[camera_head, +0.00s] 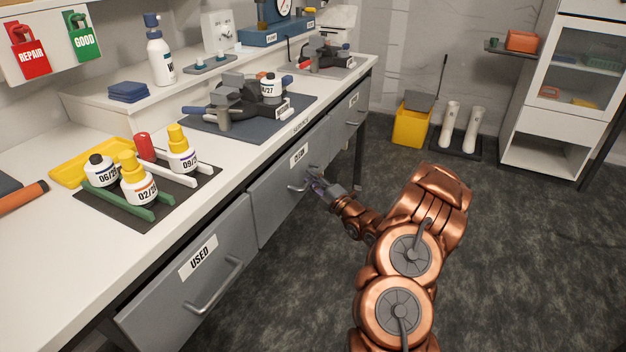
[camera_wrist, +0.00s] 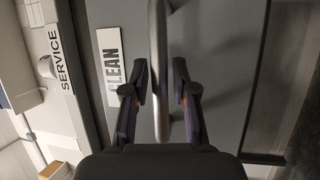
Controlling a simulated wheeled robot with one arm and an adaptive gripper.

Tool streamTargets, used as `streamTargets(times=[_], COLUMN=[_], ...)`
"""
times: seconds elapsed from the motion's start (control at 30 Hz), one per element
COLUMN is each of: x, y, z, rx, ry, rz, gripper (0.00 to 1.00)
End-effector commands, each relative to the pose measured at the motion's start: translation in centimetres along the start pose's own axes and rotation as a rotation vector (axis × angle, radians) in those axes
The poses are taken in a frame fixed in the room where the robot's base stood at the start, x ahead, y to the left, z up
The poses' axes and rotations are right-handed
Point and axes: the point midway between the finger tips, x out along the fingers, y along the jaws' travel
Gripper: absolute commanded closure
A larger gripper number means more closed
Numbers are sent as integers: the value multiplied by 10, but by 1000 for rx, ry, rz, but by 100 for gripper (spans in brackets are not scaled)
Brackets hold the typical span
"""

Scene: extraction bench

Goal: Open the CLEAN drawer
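The CLEAN drawer (camera_head: 275,200) is a grey front under the bench, between two other drawers, and it looks closed. Its white label (camera_head: 299,155) also shows in the wrist view, reading CLEAN (camera_wrist: 108,66). A metal bar handle (camera_wrist: 158,60) runs upright through the wrist view; in the head view, the handle (camera_head: 298,187) is partly covered by my gripper. My gripper (camera_head: 318,187) is at the handle. In the wrist view, my gripper (camera_wrist: 160,88) is open, with one dark finger on each side of the bar and small gaps visible.
The USED drawer (camera_head: 170,305) is nearer, and another drawer (camera_head: 345,120) is farther along. The bench top (camera_head: 60,240) holds bottles, a yellow tray and portafilters on mats. The dark floor (camera_head: 510,250) to the right is clear up to the yellow bin (camera_head: 411,125) and white cabinet (camera_head: 545,155).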

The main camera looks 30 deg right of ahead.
Motion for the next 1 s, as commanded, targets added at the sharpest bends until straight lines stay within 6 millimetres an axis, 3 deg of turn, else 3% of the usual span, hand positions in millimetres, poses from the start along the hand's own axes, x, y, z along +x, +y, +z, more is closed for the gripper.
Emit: streamTargets(times=[0.23, 1.0], x=[0, -4], y=[0, 2], z=[0, -8], rx=[0, 5], ry=[0, 19], rz=[0, -2], gripper=[100, 100])
